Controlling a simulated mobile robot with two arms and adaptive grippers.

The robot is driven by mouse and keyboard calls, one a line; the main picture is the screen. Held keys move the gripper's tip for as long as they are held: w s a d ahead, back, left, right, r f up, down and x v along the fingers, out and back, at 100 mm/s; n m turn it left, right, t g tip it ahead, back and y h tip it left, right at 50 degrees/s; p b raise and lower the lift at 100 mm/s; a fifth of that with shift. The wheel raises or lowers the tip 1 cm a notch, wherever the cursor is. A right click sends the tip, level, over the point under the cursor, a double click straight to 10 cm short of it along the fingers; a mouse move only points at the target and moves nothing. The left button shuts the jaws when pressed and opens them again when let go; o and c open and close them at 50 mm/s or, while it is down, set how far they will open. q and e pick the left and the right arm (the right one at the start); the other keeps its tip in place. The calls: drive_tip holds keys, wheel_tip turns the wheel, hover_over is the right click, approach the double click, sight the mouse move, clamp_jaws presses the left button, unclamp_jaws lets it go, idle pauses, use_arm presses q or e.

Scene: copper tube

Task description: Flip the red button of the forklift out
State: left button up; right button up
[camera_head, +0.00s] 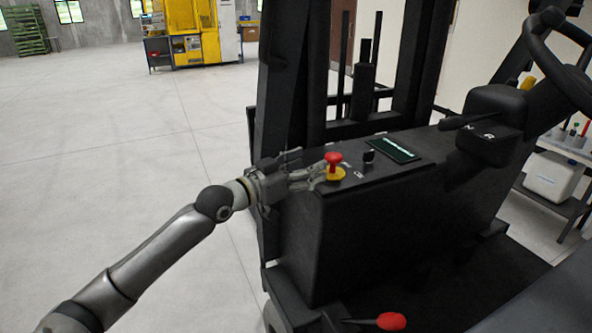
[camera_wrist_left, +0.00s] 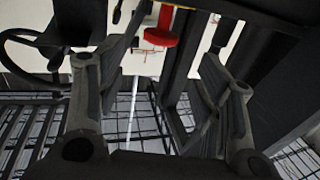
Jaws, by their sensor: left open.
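The red button (camera_head: 333,158) of the forklift stands upright on its yellow base (camera_head: 336,175), on the black console top. My left gripper (camera_head: 316,174) reaches in from the left, close beside the button, with its fingers pointing toward it. It is open. In the left wrist view, the red button (camera_wrist_left: 160,38) shows beyond the gap between the two spread fingers. Nothing is held between them. Whether a finger touches the button or base is hard to tell. My right gripper is not in view.
The black console (camera_head: 374,222) carries a black knob (camera_head: 369,156) and a small screen (camera_head: 392,150) right of the button. The steering wheel (camera_head: 556,62) is at the upper right. A red-knobbed lever (camera_head: 391,321) is low in front. Open floor (camera_head: 110,130) lies left.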

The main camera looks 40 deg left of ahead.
use_arm(q)
drive_tip(key=shift+v, duration=1.45)
drive_tip(key=s+a+f+n+g+y, duration=0.1)
drive_tip(key=a+f+g+y, duration=0.15)
drive_tip(key=f, duration=0.95)
drive_tip(key=s+a+f+n+g+y+b, duration=0.15)
drive_tip(key=a+f, duration=0.25)
drive_tip(key=f, duration=0.8)
drive_tip(key=a+f+n+g+y, duration=0.1)
drive_tip(key=a+f+n, duration=0.15)
drive_tip(key=f, duration=0.95)
drive_tip(key=s+d+f+g+y, duration=0.1)
drive_tip(key=s+f, duration=0.3)
drive_tip(key=f, duration=0.4)
drive_tip(key=s+f+g, duration=0.2)
drive_tip(key=s+f, duration=0.2)
drive_tip(key=f, duration=0.3)
drive_tip(key=s+d+f+m+g, duration=0.1)
drive_tip(key=s+d+f+g, duration=0.1)
drive_tip(key=s+d+f, duration=0.5)
drive_tip(key=s+d+f+m+g+h+b, duration=0.1)
drive_tip(key=s+d+f, duration=0.6)
drive_tip(key=s, duration=1.2)
drive_tip(key=s+d+f+m+g, duration=0.2)
drive_tip(key=s+d+f+g, duration=0.3)
drive_tip(key=s+f, duration=0.8)
drive_tip(key=shift+d+m, duration=0.3)
drive_tip(key=shift+d, duration=0.85)
drive_tip(key=shift+w, duration=0.1)
